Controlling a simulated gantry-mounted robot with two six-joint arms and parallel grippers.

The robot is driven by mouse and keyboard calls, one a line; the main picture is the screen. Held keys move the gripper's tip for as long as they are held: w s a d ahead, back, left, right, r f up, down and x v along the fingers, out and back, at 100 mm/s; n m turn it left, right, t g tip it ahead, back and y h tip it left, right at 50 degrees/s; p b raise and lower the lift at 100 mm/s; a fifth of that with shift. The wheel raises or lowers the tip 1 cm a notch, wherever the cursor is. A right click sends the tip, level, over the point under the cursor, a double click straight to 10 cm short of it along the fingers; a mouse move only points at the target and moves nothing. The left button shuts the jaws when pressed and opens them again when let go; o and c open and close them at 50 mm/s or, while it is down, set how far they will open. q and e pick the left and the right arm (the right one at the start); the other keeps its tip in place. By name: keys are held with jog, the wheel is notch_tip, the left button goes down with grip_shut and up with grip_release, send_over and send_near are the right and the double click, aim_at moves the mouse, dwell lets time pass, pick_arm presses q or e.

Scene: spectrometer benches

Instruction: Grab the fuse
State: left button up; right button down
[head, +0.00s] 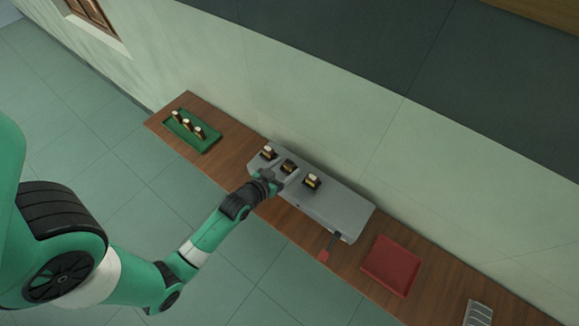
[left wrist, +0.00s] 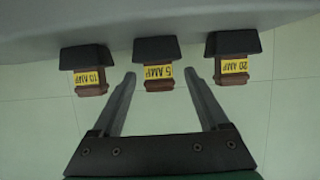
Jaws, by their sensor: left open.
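Three fuses with yellow labels sit in black holders on a grey unit (head: 345,212). In the left wrist view they read 10 AMP (left wrist: 89,78), 5 AMP (left wrist: 158,76) and 20 AMP (left wrist: 234,67), upside down. My left gripper (head: 277,178) is at the front of the unit, by the middle fuse (head: 288,166). Its jaws are open, and in the left wrist view the fingertips (left wrist: 160,78) appear on either side of the 5 AMP fuse, with visible gaps. Whether they are level with it in depth I cannot tell. My right gripper is not in view.
A green tray (head: 207,143) with three similar fuses lies on the left of the wooden bench (head: 232,165). A red-ended lever (head: 325,255) sticks out at the unit's front right. An empty-looking red tray (head: 390,264) and a grey slotted item (head: 478,314) are further right.

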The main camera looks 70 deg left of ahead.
pick_arm(q)
jog(key=x, duration=0.5)
jog(key=shift+w+r+b, duration=0.1)
jog(key=shift+w+b, duration=0.05)
jog(key=shift+b, duration=0.2)
grip_shut()
